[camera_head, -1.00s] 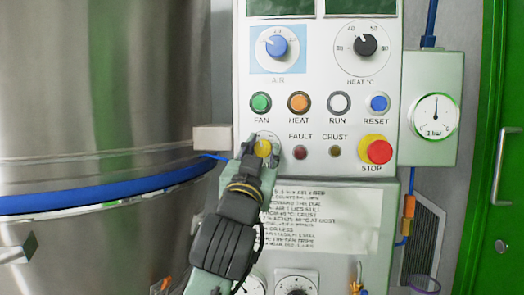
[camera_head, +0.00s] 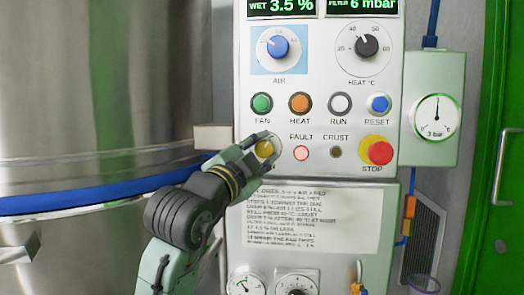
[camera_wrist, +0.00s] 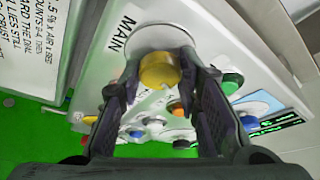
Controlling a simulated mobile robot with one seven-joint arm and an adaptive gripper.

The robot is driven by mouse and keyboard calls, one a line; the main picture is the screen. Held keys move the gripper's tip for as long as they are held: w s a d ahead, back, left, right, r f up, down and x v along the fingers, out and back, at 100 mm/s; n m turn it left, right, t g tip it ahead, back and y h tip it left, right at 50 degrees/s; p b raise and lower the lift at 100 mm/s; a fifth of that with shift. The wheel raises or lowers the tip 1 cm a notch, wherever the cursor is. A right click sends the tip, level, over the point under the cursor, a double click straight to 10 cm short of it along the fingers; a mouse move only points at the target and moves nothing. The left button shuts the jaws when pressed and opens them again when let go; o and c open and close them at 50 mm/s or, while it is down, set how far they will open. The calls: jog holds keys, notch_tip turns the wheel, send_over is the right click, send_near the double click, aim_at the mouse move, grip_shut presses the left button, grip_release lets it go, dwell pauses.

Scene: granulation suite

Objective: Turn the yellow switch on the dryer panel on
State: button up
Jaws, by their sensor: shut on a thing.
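The yellow switch (camera_head: 264,149) sits at the lower left of the white dryer panel (camera_head: 320,124), left of the FAULT lamp (camera_head: 301,153). My gripper (camera_head: 267,152) is shut on it, with a finger on either side of the knob. In the wrist view the yellow knob (camera_wrist: 160,71) lies between the two dark fingers, beside the word MAIN. The panel displays (camera_head: 280,7) are lit, reading WET 3.5 % and FILTER 6 mbar.
Green FAN (camera_head: 262,103), orange HEAT (camera_head: 299,103), RUN (camera_head: 339,103) and blue RESET (camera_head: 379,103) buttons are above. The red STOP button (camera_head: 380,152) is at right. A steel vessel (camera_head: 90,90) with a blue band stands left; a notice (camera_head: 295,220) hangs below.

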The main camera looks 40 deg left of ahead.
jog(key=shift+m, duration=0.3)
jog(key=o, duration=1.1)
jog(key=shift+o, duration=0.2)
jog(key=v, duration=1.2)
jog(key=shift+r, duration=0.2)
